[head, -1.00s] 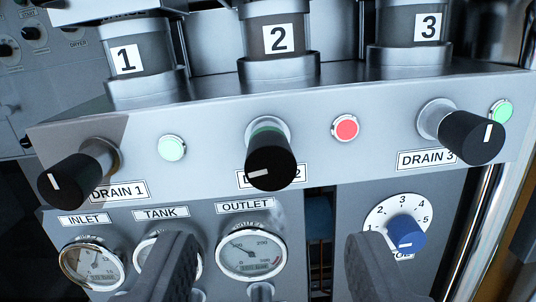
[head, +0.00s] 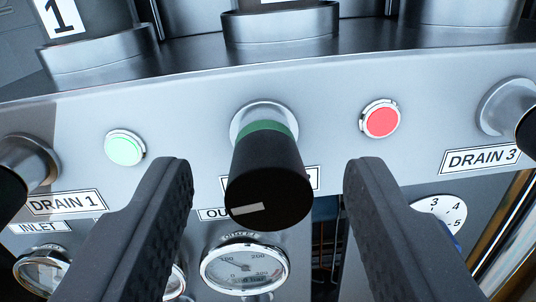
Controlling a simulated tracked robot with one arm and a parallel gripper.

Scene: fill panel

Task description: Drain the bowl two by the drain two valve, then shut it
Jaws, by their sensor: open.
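The drain two valve is a black knob (head: 268,180) with a green band at its base and a white mark on its face, in the middle of the head view. The white mark lies close to level, tilted slightly. The knob hides most of its label. My gripper (head: 268,185) is open, one finger on each side of the knob, apart from it. Bowl two (head: 280,22) stands above on the ledge; only its metal base shows, and its contents are out of view.
A green light (head: 125,147) is left of the knob and a red light (head: 381,118) is right. The drain 1 knob (head: 28,165) and drain 3 knob (head: 527,130) are at the edges. The outlet gauge (head: 244,268) is below. A white numbered dial (head: 438,214) is partly hidden by the right finger.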

